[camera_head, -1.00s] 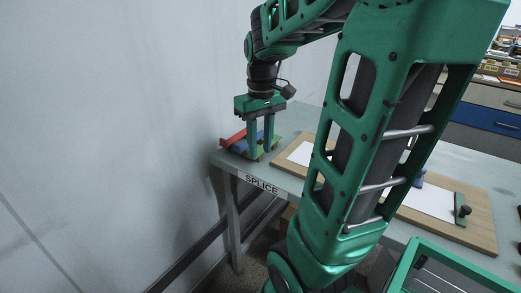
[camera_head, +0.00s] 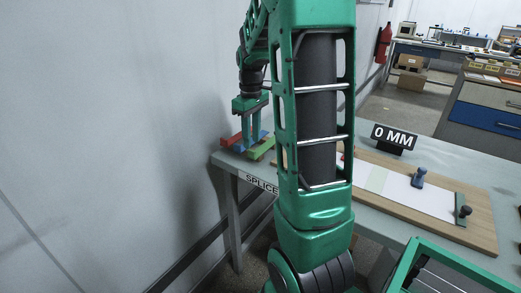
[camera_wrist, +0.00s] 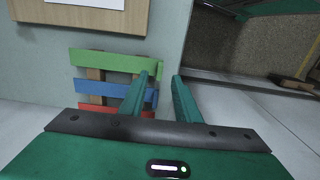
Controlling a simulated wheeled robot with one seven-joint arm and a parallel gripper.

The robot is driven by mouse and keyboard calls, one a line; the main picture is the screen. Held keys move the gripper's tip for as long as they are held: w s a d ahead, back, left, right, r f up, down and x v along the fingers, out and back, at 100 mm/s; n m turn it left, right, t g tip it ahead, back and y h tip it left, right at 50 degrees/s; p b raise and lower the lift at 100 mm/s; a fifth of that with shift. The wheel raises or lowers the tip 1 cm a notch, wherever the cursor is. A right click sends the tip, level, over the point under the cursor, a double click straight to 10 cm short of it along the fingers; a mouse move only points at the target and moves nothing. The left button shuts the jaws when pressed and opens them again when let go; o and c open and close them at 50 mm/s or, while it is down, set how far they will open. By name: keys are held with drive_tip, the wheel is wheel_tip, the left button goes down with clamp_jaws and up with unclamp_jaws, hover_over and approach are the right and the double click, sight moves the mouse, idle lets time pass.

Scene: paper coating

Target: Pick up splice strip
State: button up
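Three flat strips, green (camera_wrist: 105,60), blue (camera_wrist: 112,89) and red (camera_wrist: 90,107), lie side by side across wooden supports (camera_wrist: 95,74) in the wrist view. In the head view the red strip (camera_head: 229,141) and green strip (camera_head: 262,149) show at the table's left corner, with the blue partly hidden by my fingers. My gripper (camera_wrist: 160,76) is open, with an empty gap between its green fingers. In the wrist view the left finger overlaps the strips' right ends and the right finger is past them. The head view also shows my gripper (camera_head: 251,148) over the strips; contact cannot be told.
A "0 MM" sign (camera_head: 394,138) stands behind. The wall is close on the left.

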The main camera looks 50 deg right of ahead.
drive_tip(key=shift+w+f, duration=0.1)
drive_tip(key=shift+f, duration=2.45)
clamp_jaws()
